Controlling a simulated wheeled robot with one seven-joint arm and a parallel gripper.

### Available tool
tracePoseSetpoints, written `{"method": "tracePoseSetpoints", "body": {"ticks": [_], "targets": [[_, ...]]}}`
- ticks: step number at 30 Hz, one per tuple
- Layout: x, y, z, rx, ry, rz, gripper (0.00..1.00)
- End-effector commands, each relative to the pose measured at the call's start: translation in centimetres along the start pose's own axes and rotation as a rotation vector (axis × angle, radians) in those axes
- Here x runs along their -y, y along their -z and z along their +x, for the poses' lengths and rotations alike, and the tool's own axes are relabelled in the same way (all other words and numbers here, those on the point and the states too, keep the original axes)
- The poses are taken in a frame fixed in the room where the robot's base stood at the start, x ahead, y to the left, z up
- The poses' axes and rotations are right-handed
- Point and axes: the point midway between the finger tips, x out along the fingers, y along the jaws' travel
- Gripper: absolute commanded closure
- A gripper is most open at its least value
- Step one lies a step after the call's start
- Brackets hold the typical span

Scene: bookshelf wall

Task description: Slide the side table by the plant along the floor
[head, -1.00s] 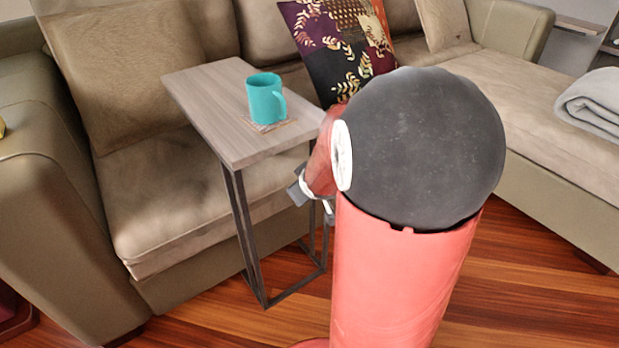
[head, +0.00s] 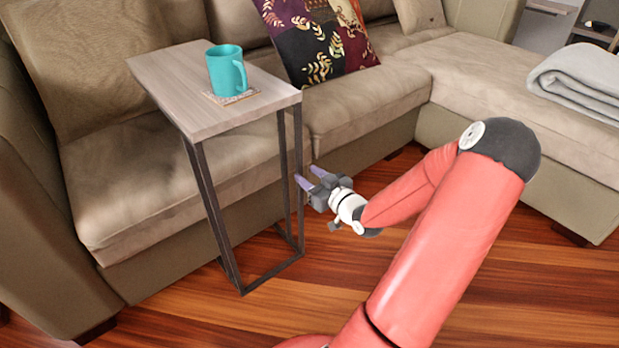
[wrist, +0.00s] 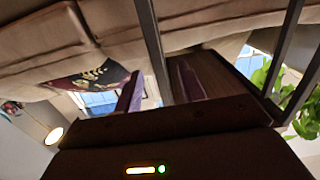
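The side table (head: 205,125) has a grey-brown wooden top and a dark metal frame. It stands upright on the floor in front of the sofa. A teal mug (head: 226,72) sits on a patterned coaster on its top. My gripper (head: 305,174) is open at the table's right leg (head: 299,150), below the top. In the wrist view a dark leg (wrist: 152,40) runs between the two purple fingers (wrist: 158,88), with gaps beside it; I cannot tell whether either finger touches it. Green plant leaves (wrist: 302,95) show at the right of the wrist view.
The beige sofa (head: 190,185) runs close behind and left of the table, with a patterned cushion (head: 315,45). Its chaise (head: 500,85) bounds the right and holds a folded grey blanket (head: 580,80). Bare wooden floor (head: 330,265) lies in front and to the right.

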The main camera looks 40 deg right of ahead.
Motion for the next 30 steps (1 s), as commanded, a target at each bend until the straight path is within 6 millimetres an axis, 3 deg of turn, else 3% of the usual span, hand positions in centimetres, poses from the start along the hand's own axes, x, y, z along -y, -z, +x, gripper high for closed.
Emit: {"method": "tracePoseSetpoints", "body": {"ticks": [15, 30], "targets": [[-0.4, 0.2, 0.0, -0.04, -0.005, 0.011, 0.6], [-0.4, 0.3, 6.6, -0.039, -0.004, 0.011, 0.6]]}}
